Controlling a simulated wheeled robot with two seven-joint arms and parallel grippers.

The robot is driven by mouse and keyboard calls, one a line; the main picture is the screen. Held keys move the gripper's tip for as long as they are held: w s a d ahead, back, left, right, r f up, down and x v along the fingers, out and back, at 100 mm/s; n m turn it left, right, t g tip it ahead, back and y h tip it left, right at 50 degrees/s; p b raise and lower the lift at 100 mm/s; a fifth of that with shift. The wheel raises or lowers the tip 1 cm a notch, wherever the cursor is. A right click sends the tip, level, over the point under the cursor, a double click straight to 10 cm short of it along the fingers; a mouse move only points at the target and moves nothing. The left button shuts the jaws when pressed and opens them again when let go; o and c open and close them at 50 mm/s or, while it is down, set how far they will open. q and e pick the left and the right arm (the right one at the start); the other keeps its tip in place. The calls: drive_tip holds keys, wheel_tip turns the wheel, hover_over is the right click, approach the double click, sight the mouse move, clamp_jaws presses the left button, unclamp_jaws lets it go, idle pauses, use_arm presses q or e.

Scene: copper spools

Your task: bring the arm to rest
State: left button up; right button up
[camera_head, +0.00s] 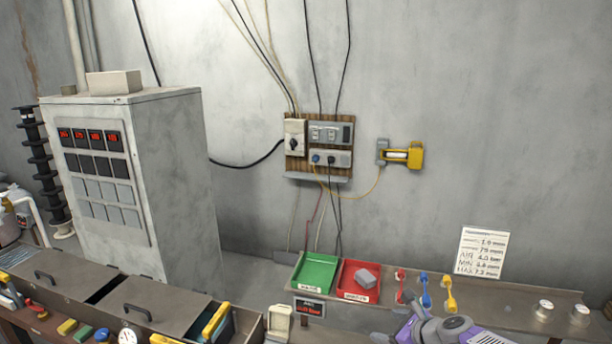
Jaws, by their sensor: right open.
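My right arm comes up from the bottom edge, right of the middle, in grey and purple. My right gripper (412,318) is open at its upper left end, just in front of the shelf's front edge. Its fingertips are small and partly cut off, and I see nothing held in it. My left gripper is not in view. A green tray (315,273) and a red tray (350,293) stand side by side on the shelf (510,315). A grey block (366,279) lies in the red tray. I cannot make out any copper spool.
Red, blue and yellow handled pieces (425,290) stand beside the red tray, close behind my right gripper. Metal knobs (543,309) sit further right. A grey cabinet (175,185) and lidded bench bins (150,305) fill the left. A yellow device (414,155) hangs on the wall.

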drive_tip(key=s+a+f+n+g+h, duration=0.1)
drive_tip(key=s+a+f+n+g, duration=0.1)
drive_tip(key=s+f+n, duration=0.45)
drive_tip(key=s+a+f+n+g, duration=0.1)
drive_tip(key=s+f+g, duration=0.15)
drive_tip(key=f, duration=0.75)
drive_tip(key=s+a+f+n+g+h, duration=0.1)
drive_tip(key=s+a+f+n, duration=0.1)
drive_tip(key=s+f+n, duration=0.45)
drive_tip(key=s+a+f+n+g, duration=0.2)
drive_tip(key=s+a+f+n, duration=0.1)
drive_tip(key=s+f+n, duration=0.4)
drive_tip(key=s+a+f+n+g, duration=0.1)
drive_tip(key=s+a+f+n, duration=0.15)
drive_tip(key=s+f, duration=0.45)
use_arm(q)
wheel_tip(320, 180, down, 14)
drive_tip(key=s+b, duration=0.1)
drive_tip(key=b, duration=1.3)
use_arm(e)
wheel_tip(320, 180, down, 12)
drive_tip(key=s+y, duration=0.1)
drive_tip(key=s, duration=0.2)
drive_tip(key=shift+a, duration=0.25)
drive_tip(key=shift+w+n, duration=0.1)
drive_tip(key=shift+n, duration=0.15)
drive_tip(key=shift+c, duration=0.4)
